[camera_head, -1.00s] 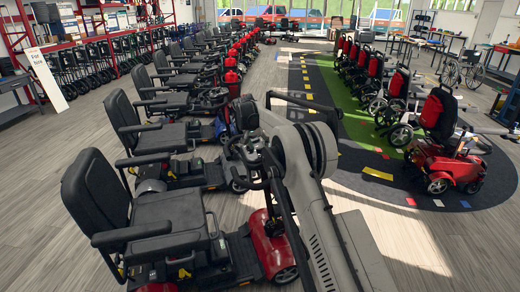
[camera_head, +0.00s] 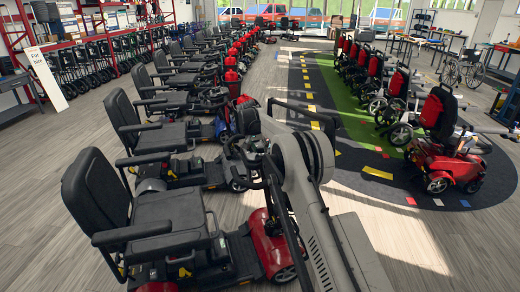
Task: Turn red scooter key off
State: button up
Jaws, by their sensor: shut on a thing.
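The nearest red scooter (camera_head: 270,240) stands at the front, with a black seat (camera_head: 165,222) and a red front body. Its dark tiller and handlebars (camera_head: 235,148) rise at the middle of the view. My arm comes up from the bottom right and bends over toward this tiller. My gripper (camera_head: 256,150) is at the tiller's control head, small, dark and largely hidden against the handlebars. It is shut on the key there; the key itself is too small and covered to make out, so its turn position cannot be told.
A row of similar scooters (camera_head: 125,120) runs back on the left. Grey floor (camera_head: 60,140) is free at the left.

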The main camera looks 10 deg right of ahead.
jog(key=shift+n+b, duration=0.3)
jog(key=shift+f+n+y+b, duration=0.1)
jog(key=shift+n+y+b, duration=0.3)
jog(key=shift+n+b, duration=0.45)
jog(key=n+y+b, duration=0.1)
jog(key=n, duration=0.3)
jog(key=n+y, duration=0.1)
jog(key=n, duration=0.4)
jog(key=shift+a+n+y+b, duration=0.15)
jog(key=shift+n+y+b, duration=0.1)
jog(key=shift+y+b, duration=0.15)
jog(key=shift+g, duration=0.3)
jog(key=o, duration=1.1)
jog(key=v, duration=1.2)
jog(key=shift+s, duration=0.1)
